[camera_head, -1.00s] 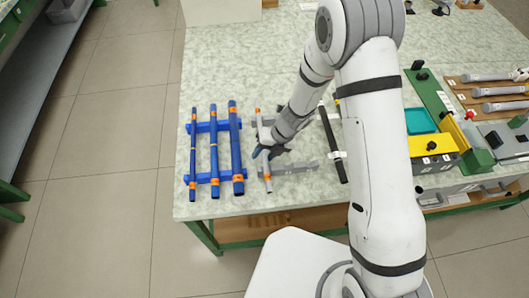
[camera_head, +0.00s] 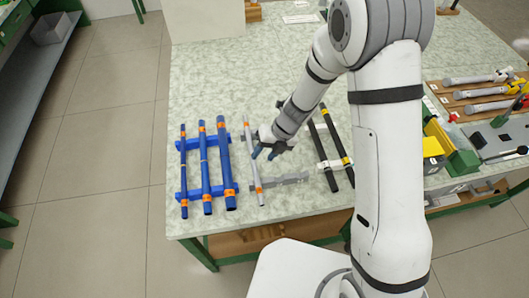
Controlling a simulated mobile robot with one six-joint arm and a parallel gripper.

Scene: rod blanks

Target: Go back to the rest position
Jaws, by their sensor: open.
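My gripper (camera_head: 264,153) is open, with dark fingertips pointing down and left over the grey rack (camera_head: 285,181). It is just right of a thin light-grey rod (camera_head: 254,168) with orange bands, and nothing shows between its fingers. Whether a finger touches the rod or rack cannot be told. My white arm reaches in from the right and hides part of the bench behind it.
A blue rack (camera_head: 182,196) holds three blue rods with orange bands at the left. Two black rods (camera_head: 325,157) with yellow bands lie right of my gripper. Further right are wooden boards with grey-handled tools (camera_head: 476,92). The bench top (camera_head: 215,75) behind the racks is clear.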

